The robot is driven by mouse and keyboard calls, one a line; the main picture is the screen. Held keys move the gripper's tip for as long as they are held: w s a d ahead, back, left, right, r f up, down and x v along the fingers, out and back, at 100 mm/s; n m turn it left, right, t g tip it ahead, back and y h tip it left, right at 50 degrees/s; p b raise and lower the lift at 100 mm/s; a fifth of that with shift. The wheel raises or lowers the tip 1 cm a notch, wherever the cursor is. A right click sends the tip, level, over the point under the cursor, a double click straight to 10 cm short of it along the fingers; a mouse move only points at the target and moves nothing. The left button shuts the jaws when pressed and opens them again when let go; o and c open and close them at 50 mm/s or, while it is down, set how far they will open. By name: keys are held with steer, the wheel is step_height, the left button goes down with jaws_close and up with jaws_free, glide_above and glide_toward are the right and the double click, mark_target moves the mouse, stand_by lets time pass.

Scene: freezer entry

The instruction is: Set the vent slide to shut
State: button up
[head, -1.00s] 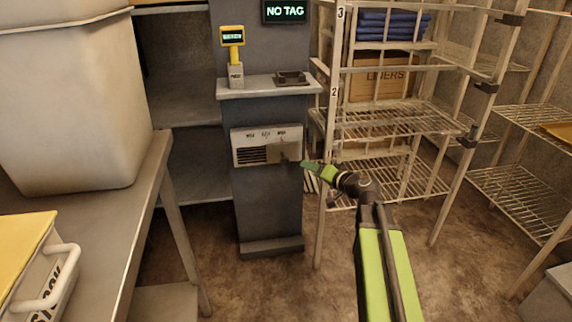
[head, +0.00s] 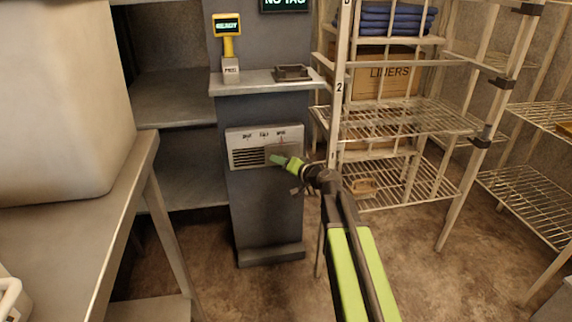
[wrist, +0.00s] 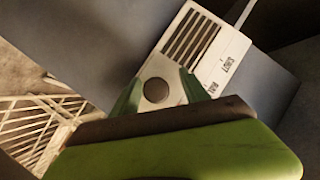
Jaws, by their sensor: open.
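The vent panel (head: 264,136) is a pale plate with dark slats on the front of a grey pedestal. It has several small labels along its top, too small to read surely. The slats on its left are uncovered. My gripper (head: 276,159) is open, with its green fingers in front of the panel's right half. In the wrist view the panel (wrist: 205,45) is tilted. The green fingers (wrist: 158,90) stand either side of a pale part with a dark round knob, seemingly the slide's. I cannot tell whether they touch it. In the head view my gripper hides the slide.
The pedestal (head: 265,215) carries a ledge with a small dark tray (head: 293,73) and a yellow display (head: 227,25). A wire rack (head: 400,118) stands close on the right. A steel table (head: 140,185) with a large pale bin (head: 60,100) is at left. Floor between is clear.

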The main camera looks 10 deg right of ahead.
steer(key=shift+d, duration=0.45)
jaws_close()
stand_by(0.8)
